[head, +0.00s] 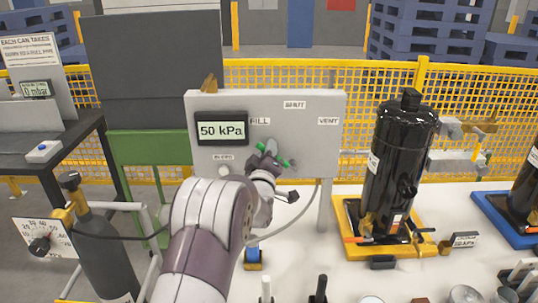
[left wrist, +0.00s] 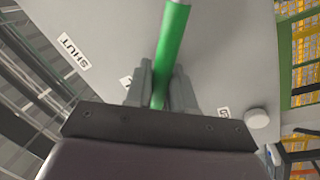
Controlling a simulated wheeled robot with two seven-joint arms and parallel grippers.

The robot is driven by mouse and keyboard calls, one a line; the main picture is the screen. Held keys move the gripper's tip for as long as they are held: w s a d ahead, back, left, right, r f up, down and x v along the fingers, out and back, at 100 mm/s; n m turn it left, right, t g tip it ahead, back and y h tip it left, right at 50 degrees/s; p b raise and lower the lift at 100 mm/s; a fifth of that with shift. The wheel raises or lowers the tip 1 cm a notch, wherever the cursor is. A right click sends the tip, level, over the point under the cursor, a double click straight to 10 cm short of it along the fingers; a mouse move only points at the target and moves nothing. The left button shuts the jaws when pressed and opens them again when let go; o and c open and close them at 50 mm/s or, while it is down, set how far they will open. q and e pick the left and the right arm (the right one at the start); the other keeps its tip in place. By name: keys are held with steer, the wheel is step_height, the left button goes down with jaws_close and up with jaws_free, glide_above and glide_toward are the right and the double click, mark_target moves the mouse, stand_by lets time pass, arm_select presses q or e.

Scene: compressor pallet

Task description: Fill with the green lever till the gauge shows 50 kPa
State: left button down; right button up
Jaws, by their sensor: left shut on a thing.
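The gauge (head: 222,128) on the grey panel (head: 300,135) reads 50 kPa. The green lever (head: 284,162) is on the panel below the FILL, SHUT and VENT labels, partly hidden by my left gripper (head: 269,158). In the left wrist view the green lever (left wrist: 172,50) runs between the two grey fingers of my left gripper (left wrist: 160,85), which are shut on it. The SHUT label (left wrist: 73,52) is to the left there. Which label the lever points at I cannot tell. My right gripper is not in view.
A black cylinder (head: 397,165) stands on a yellow pallet (head: 350,228) to the right of the panel. A dark gas bottle (head: 103,255) stands at the lower left. Several small items are along the front edge of the white surface. A yellow mesh fence (head: 300,75) runs behind.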

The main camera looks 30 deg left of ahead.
arm_select(q)
steer(key=shift+f, duration=0.1)
steer(key=c, duration=1.1)
jaws_free()
steer(key=b+v, duration=0.1)
steer(key=v, duration=1.1)
steer(key=shift+s+d+b, duration=0.2)
steer(key=shift+s+b, duration=0.1)
steer(key=shift+s, duration=0.1)
steer(key=s+d+f+m+g+h+p, duration=0.3)
steer(key=d+m+g+h+p, duration=0.1)
steer(key=d+m+g, duration=0.15)
steer(key=s+d+f+m+g+h+p, duration=0.25)
steer(key=d+m+g+p, duration=0.2)
steer(key=d, duration=0.25)
steer(key=s+d+m+g+p, duration=0.1)
steer(key=s+g, duration=0.1)
steer(key=s, duration=0.2)
steer(key=s+d+m+g+h+p, duration=0.1)
steer(key=s+m+g, duration=0.1)
steer(key=s, duration=0.2)
steer(key=s+d+f+m+g, duration=0.1)
steer(key=s+d+m+g, duration=0.1)
steer(key=s, duration=0.2)
steer(key=shift+s+g+p, duration=0.4)
